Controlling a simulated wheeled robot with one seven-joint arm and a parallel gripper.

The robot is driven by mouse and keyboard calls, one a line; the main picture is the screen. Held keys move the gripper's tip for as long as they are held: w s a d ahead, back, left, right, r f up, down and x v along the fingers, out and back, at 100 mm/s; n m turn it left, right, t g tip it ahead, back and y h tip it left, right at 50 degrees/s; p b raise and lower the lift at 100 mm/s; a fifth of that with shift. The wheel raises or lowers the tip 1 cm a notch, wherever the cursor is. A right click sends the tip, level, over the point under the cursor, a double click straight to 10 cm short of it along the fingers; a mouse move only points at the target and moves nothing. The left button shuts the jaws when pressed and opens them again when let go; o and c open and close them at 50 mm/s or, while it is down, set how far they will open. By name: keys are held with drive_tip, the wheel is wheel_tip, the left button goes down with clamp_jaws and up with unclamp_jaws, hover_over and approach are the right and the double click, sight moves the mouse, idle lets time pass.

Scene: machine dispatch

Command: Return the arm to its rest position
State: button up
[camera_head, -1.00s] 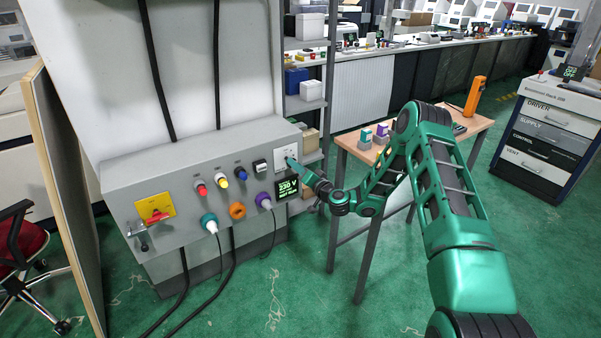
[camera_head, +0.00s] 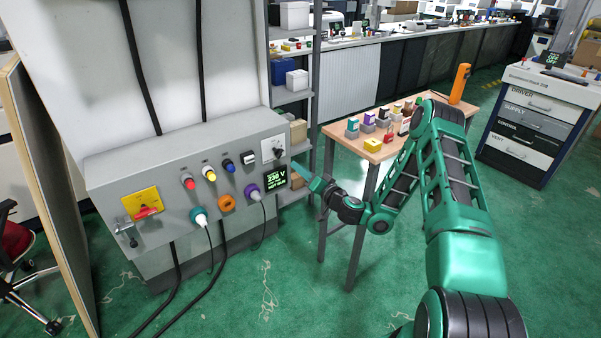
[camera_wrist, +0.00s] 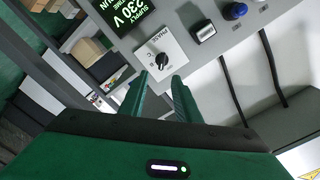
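My gripper (camera_head: 299,168) is at the end of my green arm, to the right of the grey control panel (camera_head: 150,172). In the wrist view my gripper (camera_wrist: 160,92) shows two green fingers with a gap between them and nothing held. Beyond the fingertips is a white plate with a black rotary knob (camera_wrist: 162,60), labelled PHASE; the fingers look apart from it. The knob (camera_head: 277,152) also shows at the panel's upper right in the head view. The display (camera_head: 275,179) below it reads 230 V. My arm is bent, with its elbow near the wooden table.
A wooden table (camera_head: 345,131) with several small coloured items stands behind my arm. A grey shelf rack (camera_head: 316,80) stands between panel and table. A drawer cabinet (camera_head: 530,125) is at the right. Cables hang from the panel. The green floor in front is clear.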

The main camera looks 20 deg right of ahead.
drive_tip(key=s+a+r+n+g+y, duration=0.4)
drive_tip(key=s+a+r+n+g, duration=0.25)
drive_tip(key=s+n+g, duration=0.2)
drive_tip(key=s+d+r+m+g+h, duration=0.1)
drive_tip(key=s+d+r+g+h, duration=0.25)
drive_tip(key=s+d, duration=0.55)
drive_tip(key=s+d+r+m+g+h, duration=0.2)
drive_tip(key=s+d+r+h, duration=0.3)
drive_tip(key=s, duration=0.9)
drive_tip(key=s+d+r+m+g, duration=0.1)
drive_tip(key=s+m, duration=0.1)
drive_tip(key=s, duration=0.5)
drive_tip(key=s+d+r+m+g, duration=0.1)
drive_tip(key=s+d+r+m, duration=0.1)
drive_tip(key=s, duration=0.5)
drive_tip(key=s+d+r+m+g, duration=0.1)
drive_tip(key=s+d+r+m, duration=0.1)
drive_tip(key=s, duration=0.5)
drive_tip(key=shift+d+h, duration=0.15)
drive_tip(key=shift+h, duration=0.3)
drive_tip(key=shift+w+m, duration=0.1)
drive_tip(key=shift+m, duration=0.15)
